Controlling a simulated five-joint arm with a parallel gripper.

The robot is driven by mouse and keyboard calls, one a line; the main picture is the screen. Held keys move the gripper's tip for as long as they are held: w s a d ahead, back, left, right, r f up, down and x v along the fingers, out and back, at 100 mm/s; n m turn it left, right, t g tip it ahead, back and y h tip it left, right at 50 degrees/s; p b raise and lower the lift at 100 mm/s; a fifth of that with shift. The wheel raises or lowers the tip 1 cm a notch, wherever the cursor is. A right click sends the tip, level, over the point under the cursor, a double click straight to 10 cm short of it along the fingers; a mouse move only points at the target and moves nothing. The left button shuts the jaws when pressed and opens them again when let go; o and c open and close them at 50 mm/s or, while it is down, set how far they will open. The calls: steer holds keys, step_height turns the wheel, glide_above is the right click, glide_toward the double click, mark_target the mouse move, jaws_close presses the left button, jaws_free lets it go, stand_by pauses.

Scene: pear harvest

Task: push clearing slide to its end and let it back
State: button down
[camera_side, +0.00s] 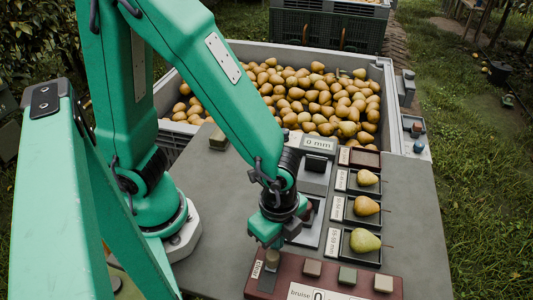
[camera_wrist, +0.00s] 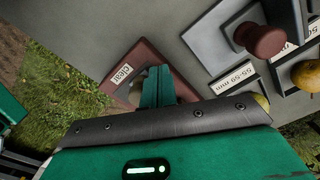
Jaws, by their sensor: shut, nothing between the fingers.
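The clearing slide sits at the left end of a dark red panel (camera_side: 325,283), beside a label reading "clear" (camera_side: 257,269). Its small tan knob (camera_side: 271,257) shows just under my gripper (camera_side: 270,246) in the side view. In the wrist view my green fingers (camera_wrist: 157,86) are shut and empty, pointing down over the red panel (camera_wrist: 146,60) beside the "clear" label (camera_wrist: 122,75). They hide most of the slide, so I cannot tell whether they touch the knob or how far along its track it stands.
Three pears in trays (camera_side: 366,210) stand along the right of the grey table (camera_side: 420,240). A grey gauge block reading "0 mm" (camera_side: 318,145) stands behind my gripper. Several square buttons (camera_side: 347,275) line the red panel. A large bin (camera_side: 378,75) of pears is at the back.

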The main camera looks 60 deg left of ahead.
steer(key=shift+w+a, duration=0.65)
steer(key=shift+a, duration=0.05)
steer(key=shift+w, duration=0.1)
steer(key=shift+r, duration=0.15)
step_height(320, 180, up, 8)
stand_by(1.5)
steer(key=a+r+n+t, duration=0.2)
steer(key=a+r+n, duration=0.4)
steer(key=a+n, duration=0.1)
steer(key=w+a+r+n+t, duration=0.1)
steer(key=a+r+n+t, duration=0.2)
steer(key=a+r+n, duration=0.3)
steer(key=shift+a+n+t, duration=0.3)
steer(key=shift+a+n, duration=0.7)
steer(key=shift+a, duration=0.75)
steer(key=shift+w, duration=0.1)
